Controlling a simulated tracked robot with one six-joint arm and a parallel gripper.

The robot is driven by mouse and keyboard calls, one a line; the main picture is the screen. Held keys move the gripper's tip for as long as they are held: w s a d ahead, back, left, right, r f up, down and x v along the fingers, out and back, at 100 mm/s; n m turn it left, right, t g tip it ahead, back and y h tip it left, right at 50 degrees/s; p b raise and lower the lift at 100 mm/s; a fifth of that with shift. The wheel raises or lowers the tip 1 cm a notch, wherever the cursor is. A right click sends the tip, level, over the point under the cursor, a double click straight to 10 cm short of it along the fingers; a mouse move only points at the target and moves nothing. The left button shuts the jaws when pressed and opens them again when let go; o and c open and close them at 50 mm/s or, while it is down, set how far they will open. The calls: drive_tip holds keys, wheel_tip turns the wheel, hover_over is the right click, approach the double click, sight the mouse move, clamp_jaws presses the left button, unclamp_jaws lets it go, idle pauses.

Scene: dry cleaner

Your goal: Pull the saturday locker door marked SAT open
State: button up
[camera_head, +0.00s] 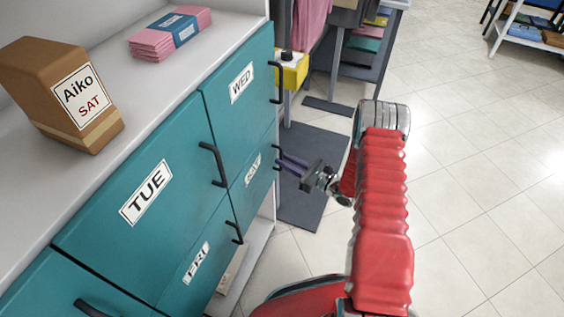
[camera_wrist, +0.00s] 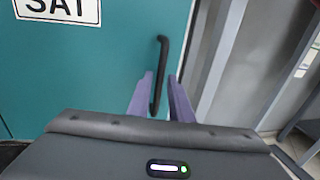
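The teal SAT locker door (camera_head: 262,186) is in the lower row, under the WED door, and looks closed. Its SAT label shows at the top left of the wrist view, on the teal door (camera_wrist: 100,75). The door's dark upright bar handle (camera_wrist: 163,50) is near its right edge. My gripper (camera_head: 284,160) reaches to the handle from the right in the head view. In the wrist view its two purple fingers (camera_wrist: 161,88) are apart, with the lower part of the handle between them. I see gaps beside the bar. Whether a finger touches it is unclear.
The TUE (camera_head: 140,205), WED (camera_head: 240,75) and FRI (camera_head: 195,270) doors look closed. A brown package (camera_head: 40,75) marked Aiko SAT and folded pink cloth (camera_head: 155,42) lie on the white top (camera_head: 120,70). Tiled floor (camera_head: 480,200) to the right is clear.

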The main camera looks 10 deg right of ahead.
clamp_jaws()
drive_tip(key=shift+a, duration=0.15)
idle(0.4)
drive_tip(key=shift+s, duration=0.15)
